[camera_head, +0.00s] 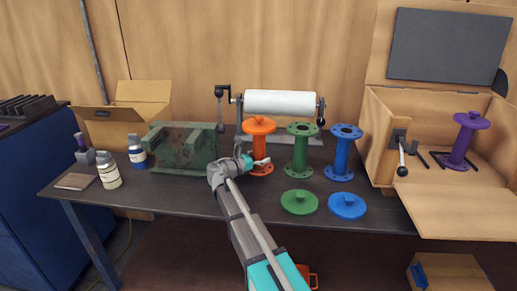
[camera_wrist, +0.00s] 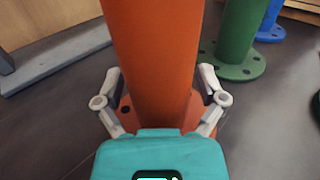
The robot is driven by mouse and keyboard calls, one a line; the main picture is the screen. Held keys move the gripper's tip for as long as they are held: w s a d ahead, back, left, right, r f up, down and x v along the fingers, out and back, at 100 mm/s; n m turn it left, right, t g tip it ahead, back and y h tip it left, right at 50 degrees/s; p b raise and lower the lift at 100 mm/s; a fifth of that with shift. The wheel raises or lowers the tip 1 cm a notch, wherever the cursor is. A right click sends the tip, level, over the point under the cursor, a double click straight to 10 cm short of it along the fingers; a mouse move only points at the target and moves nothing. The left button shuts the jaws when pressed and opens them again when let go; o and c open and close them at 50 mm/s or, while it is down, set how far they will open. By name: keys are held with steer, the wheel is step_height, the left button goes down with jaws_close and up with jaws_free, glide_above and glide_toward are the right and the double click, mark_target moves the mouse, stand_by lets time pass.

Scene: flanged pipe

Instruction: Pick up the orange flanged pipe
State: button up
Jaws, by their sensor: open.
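The orange flanged pipe (camera_head: 259,146) stands upright on the dark table, with an orange cap on its top flange. In the wrist view its orange shaft (camera_wrist: 155,60) fills the middle, and its base flange shows behind my gripper. My gripper (camera_head: 258,162) is at the pipe's lower part. In the wrist view my gripper (camera_wrist: 162,88) is open, with one finger on each side of the shaft. I see no clear contact between the fingers and the shaft.
A green flanged pipe (camera_head: 300,150) and a blue one (camera_head: 341,154) stand close on the right. Green (camera_head: 299,202) and blue (camera_head: 347,206) caps lie in front of them. A green metal block (camera_head: 180,148) is left of my gripper. A paper roll (camera_head: 280,103) is behind.

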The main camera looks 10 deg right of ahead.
steer(key=shift+w+d, duration=0.25)
steer(key=shift+d, duration=0.2)
steer(key=c, duration=1.2)
steer(key=shift+c, duration=0.2)
steer(key=shift+r, duration=0.1)
